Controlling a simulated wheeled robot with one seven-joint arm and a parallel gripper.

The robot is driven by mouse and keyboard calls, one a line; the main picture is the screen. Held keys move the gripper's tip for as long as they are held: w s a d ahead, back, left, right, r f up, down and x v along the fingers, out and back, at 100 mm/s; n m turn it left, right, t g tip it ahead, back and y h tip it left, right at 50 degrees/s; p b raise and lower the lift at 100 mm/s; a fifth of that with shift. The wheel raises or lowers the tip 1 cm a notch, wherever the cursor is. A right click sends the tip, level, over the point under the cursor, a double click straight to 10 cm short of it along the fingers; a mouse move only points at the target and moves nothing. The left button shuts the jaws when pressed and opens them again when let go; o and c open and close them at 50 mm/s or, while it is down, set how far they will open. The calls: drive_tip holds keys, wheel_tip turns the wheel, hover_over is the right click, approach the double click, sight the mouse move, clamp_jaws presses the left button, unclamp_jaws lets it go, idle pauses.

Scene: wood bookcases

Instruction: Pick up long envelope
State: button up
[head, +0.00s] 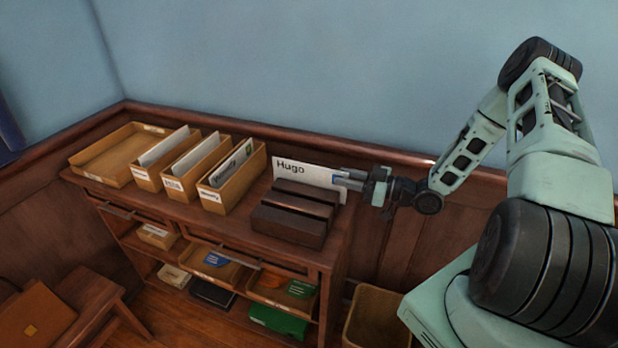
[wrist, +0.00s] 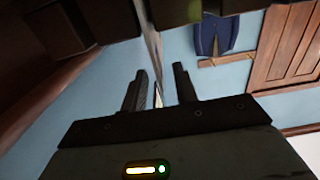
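A long white envelope (head: 308,172) marked "Hugo" stands on edge in a dark slotted wooden holder (head: 290,228) on top of the wooden cabinet. My gripper (head: 346,179) is at the envelope's right end, above the holder's right side. In the wrist view, my gripper (wrist: 160,88) is open, with its two fingers apart. The envelope (wrist: 153,40) shows edge-on as a thin pale strip reaching down between the fingers, with gaps on both sides. The envelope's lower part is hidden in the holder.
Several wooden boxes of upright cards, such as the right one (head: 232,178), stand left of the holder. An empty tray (head: 110,160) is at the far left. The blue wall (head: 300,80) rises close behind. A bin (head: 373,318) stands on the floor at right.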

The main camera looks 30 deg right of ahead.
sight(329, 173)
drive_tip(key=p+x, duration=0.2)
drive_tip(key=x, duration=0.2)
drive_tip(key=shift+w+a+r, duration=0.15)
drive_tip(key=shift+w+a, duration=0.3)
drive_tip(key=shift+w, duration=0.05)
clamp_jaws()
